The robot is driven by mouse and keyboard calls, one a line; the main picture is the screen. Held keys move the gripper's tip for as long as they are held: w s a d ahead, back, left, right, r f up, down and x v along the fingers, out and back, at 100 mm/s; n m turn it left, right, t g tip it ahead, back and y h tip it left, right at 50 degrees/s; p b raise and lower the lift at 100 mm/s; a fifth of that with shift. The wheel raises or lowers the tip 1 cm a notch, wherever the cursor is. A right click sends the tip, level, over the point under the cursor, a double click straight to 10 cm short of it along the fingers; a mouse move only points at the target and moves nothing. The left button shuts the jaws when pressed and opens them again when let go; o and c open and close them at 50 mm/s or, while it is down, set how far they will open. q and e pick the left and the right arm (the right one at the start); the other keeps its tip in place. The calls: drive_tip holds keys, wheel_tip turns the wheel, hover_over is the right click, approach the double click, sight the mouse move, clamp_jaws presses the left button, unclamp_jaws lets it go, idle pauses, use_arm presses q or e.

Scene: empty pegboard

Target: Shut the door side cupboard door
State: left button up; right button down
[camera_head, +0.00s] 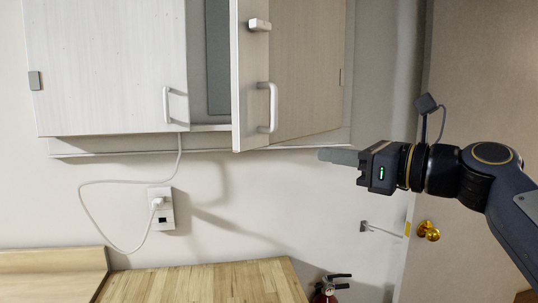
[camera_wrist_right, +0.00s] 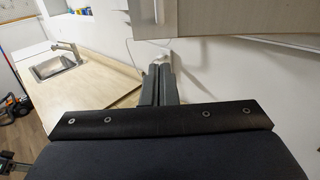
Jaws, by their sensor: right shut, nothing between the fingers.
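The door side cupboard door (camera_head: 308,75) is the right-hand pale wood door of the wall cupboard, hinged at its right. It stands partly open, its free edge swung out, with a grey gap (camera_head: 218,60) to its left. A white handle (camera_head: 272,107) is on its outer face. My right gripper (camera_head: 325,155) is shut and empty, below and right of the door's lower edge, apart from it in the picture. In the right wrist view the fingers (camera_wrist_right: 158,85) point forward, and a pale cupboard panel (camera_wrist_right: 185,18) is at the upper right. My left gripper is out of view.
The left cupboard door (camera_head: 105,65) is closed. A plugged-in white cord (camera_head: 82,205) hangs at the wall outlet (camera_head: 161,212). A wooden counter (camera_head: 200,283) lies below, with a fire extinguisher (camera_head: 325,292) beside it. A brown room door (camera_head: 485,85) is behind my right arm.

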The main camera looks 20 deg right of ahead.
sight(256, 141)
drive_tip(key=x, duration=0.4)
drive_tip(key=p+x, duration=0.1)
drive_tip(key=x, duration=0.4)
drive_tip(key=p+x, duration=0.1)
drive_tip(key=x, duration=0.3)
drive_tip(key=shift+w+a+r, duration=0.25)
drive_tip(key=shift+a, duration=0.15)
drive_tip(key=w+a+p, duration=0.3)
drive_tip(key=w+p, duration=0.3)
drive_tip(key=w, duration=0.5)
drive_tip(key=w+a+m+h+p, duration=0.1)
drive_tip(key=w+a+p, duration=0.1)
drive_tip(key=w+p, duration=0.5)
drive_tip(key=w, duration=0.4)
drive_tip(key=shift+w+a+t+h, duration=0.3)
drive_tip(key=shift+w+a+t, duration=0.1)
